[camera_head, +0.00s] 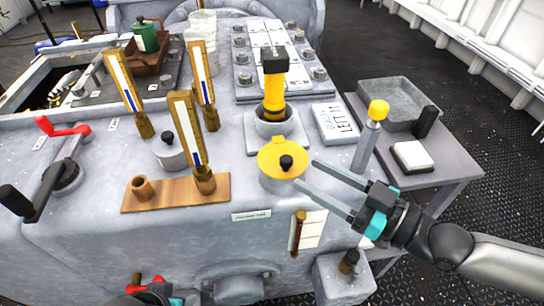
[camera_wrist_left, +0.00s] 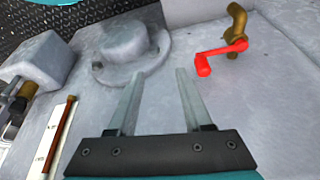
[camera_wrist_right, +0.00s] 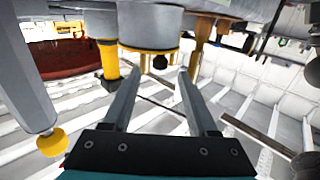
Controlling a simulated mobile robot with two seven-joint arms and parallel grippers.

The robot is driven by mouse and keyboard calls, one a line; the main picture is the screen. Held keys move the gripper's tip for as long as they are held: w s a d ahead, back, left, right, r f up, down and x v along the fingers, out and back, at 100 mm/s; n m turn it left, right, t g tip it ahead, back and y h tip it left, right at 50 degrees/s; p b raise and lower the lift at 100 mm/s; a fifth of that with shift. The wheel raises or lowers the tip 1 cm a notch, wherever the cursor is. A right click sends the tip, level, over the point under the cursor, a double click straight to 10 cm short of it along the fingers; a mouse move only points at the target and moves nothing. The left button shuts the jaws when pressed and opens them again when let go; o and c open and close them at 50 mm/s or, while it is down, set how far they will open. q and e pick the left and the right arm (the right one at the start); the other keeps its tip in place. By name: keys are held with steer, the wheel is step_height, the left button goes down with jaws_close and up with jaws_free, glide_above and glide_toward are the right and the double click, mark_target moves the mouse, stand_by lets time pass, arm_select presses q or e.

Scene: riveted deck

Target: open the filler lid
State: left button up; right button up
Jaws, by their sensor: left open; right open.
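The filler lid (camera_head: 282,165) is a round yellow cap with a black knob (camera_head: 286,162), closed on a short grey neck on the deck top. My right gripper (camera_head: 306,174) is open and empty just right of the lid, its fingers pointing at it. In the right wrist view the scene is upside down; the lid's yellow rim (camera_wrist_right: 145,48) and black knob (camera_wrist_right: 160,62) show beyond the fingertips, the knob between their lines. No contact shows. My left gripper (camera_wrist_left: 158,72) is open and empty, low by the front face.
A grey post with a yellow knob (camera_head: 378,110) stands right of the lid, near my right arm. A yellow-and-black handle (camera_head: 274,85) rises behind the lid. Brass-framed gauges (camera_head: 189,135) stand left. A red-handled tap (camera_wrist_left: 220,54) is near the left gripper.

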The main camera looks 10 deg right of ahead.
mark_target(292, 164)
steer(key=b+x, duration=0.1)
steer(key=x, duration=0.3)
steer(key=shift+w+a, duration=0.3)
steer(key=b+x, duration=0.1)
steer(key=x, duration=0.1)
steer(key=shift+w+a, duration=0.3)
arm_select(q)
steer(key=shift+w+d+r+t+h, duration=0.2)
steer(key=shift+w+d+r+t, duration=0.3)
steer(key=shift+r, duration=0.15)
steer(key=shift+w+d+r+t+h, duration=0.2)
steer(key=shift+w+d+r+t, duration=0.25)
steer(key=shift+r, duration=0.2)
arm_select(e)
steer(key=shift+x, duration=0.95)
steer(key=shift+c, duration=0.3)
jaws_close()
